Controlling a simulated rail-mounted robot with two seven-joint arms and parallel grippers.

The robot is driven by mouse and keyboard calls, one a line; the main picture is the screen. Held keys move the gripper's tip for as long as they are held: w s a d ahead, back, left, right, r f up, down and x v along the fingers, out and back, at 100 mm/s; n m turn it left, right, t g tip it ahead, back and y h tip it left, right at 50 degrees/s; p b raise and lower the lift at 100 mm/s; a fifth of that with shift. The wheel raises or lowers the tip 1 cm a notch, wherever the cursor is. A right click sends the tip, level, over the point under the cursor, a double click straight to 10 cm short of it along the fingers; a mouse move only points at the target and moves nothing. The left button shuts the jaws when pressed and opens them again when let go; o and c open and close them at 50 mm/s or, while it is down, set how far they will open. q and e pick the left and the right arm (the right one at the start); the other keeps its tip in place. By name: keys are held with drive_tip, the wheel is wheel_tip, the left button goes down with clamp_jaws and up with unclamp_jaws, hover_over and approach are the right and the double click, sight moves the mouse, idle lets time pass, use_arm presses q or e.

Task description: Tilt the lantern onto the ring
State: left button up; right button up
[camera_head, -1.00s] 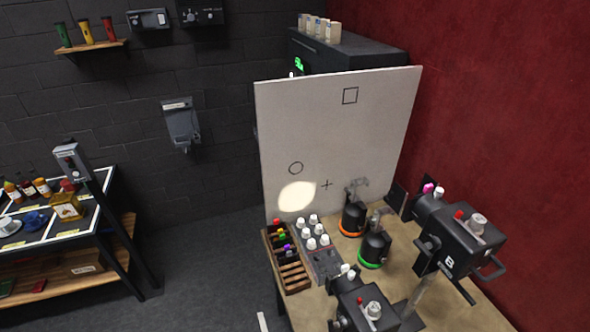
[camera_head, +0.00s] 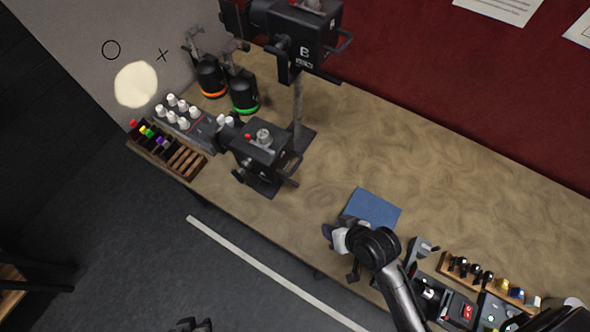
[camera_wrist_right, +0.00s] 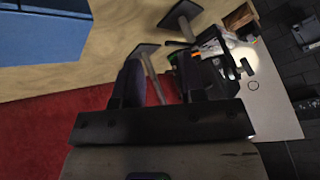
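The ring (camera_head: 111,50) is a black circle drawn on the grey-white board (camera_head: 70,28). A bright round light spot (camera_head: 136,84) falls below and right of it, apart from it. Two black lanterns stand on the table: one marked B on a tall pole (camera_head: 300,38), and a lower one (camera_head: 262,150) with a red knob. My right gripper (camera_head: 340,250) is beside the blue mat, away from both lanterns. Its fingers are apart and empty in the right wrist view (camera_wrist_right: 160,80). Only dark tips of my left gripper (camera_head: 195,325) show at the bottom edge.
A blue mat (camera_head: 374,207) lies on the table (camera_head: 420,165). Two dark canisters with orange (camera_head: 209,78) and green (camera_head: 243,95) bands stand near the board. A wooden rack (camera_head: 187,161) and white-knobbed box (camera_head: 178,112) are at the left. The table's middle right is clear.

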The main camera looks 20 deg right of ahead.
sight(296, 165)
drive_tip(key=w+r+m+t, duration=0.6)
drive_tip(key=w+m+t, duration=0.15)
drive_tip(key=m, duration=0.55)
drive_tip(key=shift+y, duration=0.4)
drive_tip(key=p+x, duration=0.1)
drive_tip(key=x, duration=1)
drive_tip(key=shift+w+a+p, duration=0.2)
drive_tip(key=shift+w+p, duration=0.2)
drive_tip(key=shift+w+a+f, duration=0.15)
drive_tip(key=shift+w+f, duration=0.05)
drive_tip(key=shift+w, duration=0.35)
drive_tip(key=shift+c, duration=0.3)
clamp_jaws()
drive_tip(key=shift+f, duration=0.1)
